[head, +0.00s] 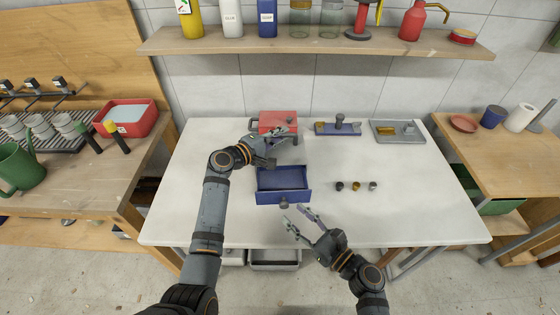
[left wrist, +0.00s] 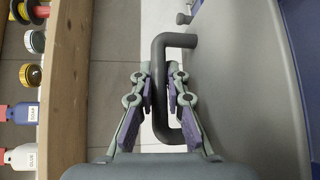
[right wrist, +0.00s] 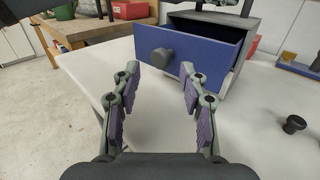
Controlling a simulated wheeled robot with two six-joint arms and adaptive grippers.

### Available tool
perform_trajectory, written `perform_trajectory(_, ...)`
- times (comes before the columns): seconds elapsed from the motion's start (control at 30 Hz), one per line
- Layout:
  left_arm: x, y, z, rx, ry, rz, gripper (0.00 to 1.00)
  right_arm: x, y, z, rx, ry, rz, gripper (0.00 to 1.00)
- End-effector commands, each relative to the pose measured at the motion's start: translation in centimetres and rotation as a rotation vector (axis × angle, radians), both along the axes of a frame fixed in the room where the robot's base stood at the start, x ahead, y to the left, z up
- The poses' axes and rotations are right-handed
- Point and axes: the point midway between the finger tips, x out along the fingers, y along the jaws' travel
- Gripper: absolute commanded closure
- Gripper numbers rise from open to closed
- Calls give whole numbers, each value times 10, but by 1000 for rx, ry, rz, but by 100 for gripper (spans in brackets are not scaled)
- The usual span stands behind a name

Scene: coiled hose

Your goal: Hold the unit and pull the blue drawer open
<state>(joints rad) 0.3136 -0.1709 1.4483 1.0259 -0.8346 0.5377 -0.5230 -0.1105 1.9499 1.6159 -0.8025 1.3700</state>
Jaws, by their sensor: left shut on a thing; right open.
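The blue drawer (head: 283,179) stands pulled out of its grey unit (right wrist: 247,40) on the white table. Its inside shows and looks empty. My left gripper (head: 272,140) is over the unit, and the arm hides much of it. In the left wrist view the gripper (left wrist: 160,82) is shut on the unit's dark bent handle (left wrist: 158,112). My right gripper (head: 294,214) is open and empty in front of the drawer. In the right wrist view its fingers (right wrist: 158,70) are either side of the drawer's round dark knob (right wrist: 162,56) in the picture, apart from it.
A red box (head: 278,120) stands behind the unit. A blue tray (head: 338,129) and a grey tray (head: 398,131) lie at the back right. Three small knobs (head: 356,186) stand right of the drawer. The table's front and right areas are clear.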

Motion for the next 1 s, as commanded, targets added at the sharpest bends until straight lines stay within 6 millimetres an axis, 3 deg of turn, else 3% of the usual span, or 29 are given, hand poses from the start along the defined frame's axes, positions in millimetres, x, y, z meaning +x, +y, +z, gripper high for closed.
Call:
perform_trajectory(0.43, 0, 0, 0, 0, 0, -1, 100, -10, -10, 1, -1, -2, 2, 57)
perform_trajectory(0.47, 0, 0, 2, -2, -3, -1, 83, -10, -10, 1, -1, -2, 2, 57)
perform_trajectory(0.63, 0, 0, 1, -1, -1, 0, 60, -10, -10, 1, -1, -2, 2, 57)
perform_trajectory(1.0, -2, 2, -1, 1, 2, 0, 60, -10, -10, 1, -1, -2, 2, 57)
